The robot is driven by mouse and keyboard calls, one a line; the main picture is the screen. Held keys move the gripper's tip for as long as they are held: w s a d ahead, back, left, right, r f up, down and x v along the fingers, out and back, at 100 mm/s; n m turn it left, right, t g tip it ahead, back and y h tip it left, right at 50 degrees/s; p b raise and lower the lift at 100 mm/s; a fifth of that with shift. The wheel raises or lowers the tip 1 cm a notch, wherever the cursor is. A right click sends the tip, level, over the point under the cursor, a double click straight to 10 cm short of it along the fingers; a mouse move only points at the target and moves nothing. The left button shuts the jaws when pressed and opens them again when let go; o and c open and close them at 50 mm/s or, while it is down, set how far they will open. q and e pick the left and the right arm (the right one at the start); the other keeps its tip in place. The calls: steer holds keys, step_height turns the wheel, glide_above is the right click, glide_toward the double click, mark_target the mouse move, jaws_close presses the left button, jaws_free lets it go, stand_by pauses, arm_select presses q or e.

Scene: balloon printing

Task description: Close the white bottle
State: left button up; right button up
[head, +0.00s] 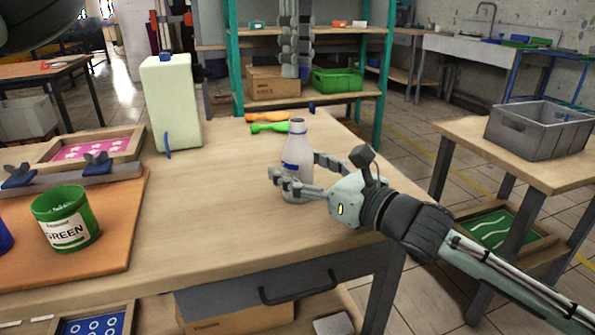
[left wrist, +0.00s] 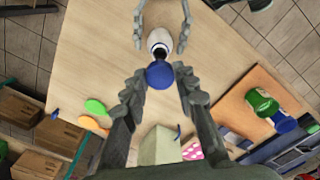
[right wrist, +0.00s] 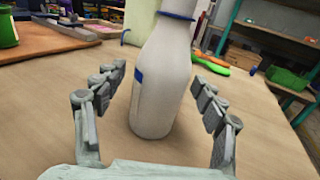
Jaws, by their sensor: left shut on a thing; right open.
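The white bottle (head: 293,178) stands upright on the wooden table, with a blue label and an uncovered neck. It also shows in the right wrist view (right wrist: 158,90) and the left wrist view (left wrist: 159,40). My right gripper (head: 297,166) is open, its fingers on either side of the bottle. In the right wrist view, gaps show between the fingers (right wrist: 163,92) and the bottle. My left gripper (head: 295,70) points down above and beyond the bottle. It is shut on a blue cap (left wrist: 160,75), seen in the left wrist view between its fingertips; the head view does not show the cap.
A pale canister (head: 172,105) stands at the table's back left. A green paint can (head: 66,220) sits on an orange board (head: 125,235). A grey crate (head: 540,130) is on a side table. Table space left of the bottle is clear.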

steer(key=shift+w+a, duration=0.25)
jaws_close()
arm_select(q)
glide_above(298, 120)
steer(key=shift+f, duration=2.5)
